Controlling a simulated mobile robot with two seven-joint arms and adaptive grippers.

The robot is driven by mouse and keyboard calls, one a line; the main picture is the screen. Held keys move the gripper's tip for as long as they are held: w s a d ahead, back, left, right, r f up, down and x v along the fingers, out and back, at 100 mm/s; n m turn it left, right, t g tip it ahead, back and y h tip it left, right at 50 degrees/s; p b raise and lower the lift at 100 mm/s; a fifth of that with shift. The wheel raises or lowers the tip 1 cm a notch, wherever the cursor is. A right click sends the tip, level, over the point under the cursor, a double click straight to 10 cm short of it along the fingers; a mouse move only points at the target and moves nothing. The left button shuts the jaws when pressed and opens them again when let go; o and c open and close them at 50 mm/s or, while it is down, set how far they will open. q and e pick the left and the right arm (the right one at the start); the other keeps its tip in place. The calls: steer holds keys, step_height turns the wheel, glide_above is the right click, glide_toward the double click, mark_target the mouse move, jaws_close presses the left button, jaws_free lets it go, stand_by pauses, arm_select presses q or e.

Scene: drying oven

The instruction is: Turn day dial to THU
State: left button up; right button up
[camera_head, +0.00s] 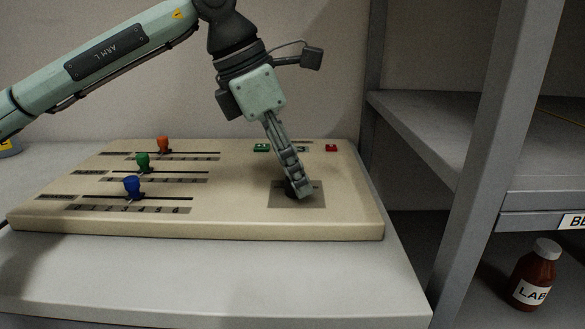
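The cream control panel (230,222) lies on a grey table. A dark dial (289,188) sits on a grey square plate (285,205) at the panel's right part; it is mostly hidden behind my gripper, and its day markings cannot be read. My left gripper (302,192) points down from above with its fingertips at the dial. I see the fingers nearly edge-on, so their gap and any grasp on the dial are unclear. My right gripper is not in view.
Orange (163,144), green (143,161) and blue (132,186) slider knobs stand on the panel's left. Green (261,147) and red (331,148) buttons are at the back. A grey shelf (510,150) with a brown bottle (534,275) stands to the right.

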arm_select(q)
steer(key=shift+o, duration=0.3)
steer(key=v, duration=1.2)
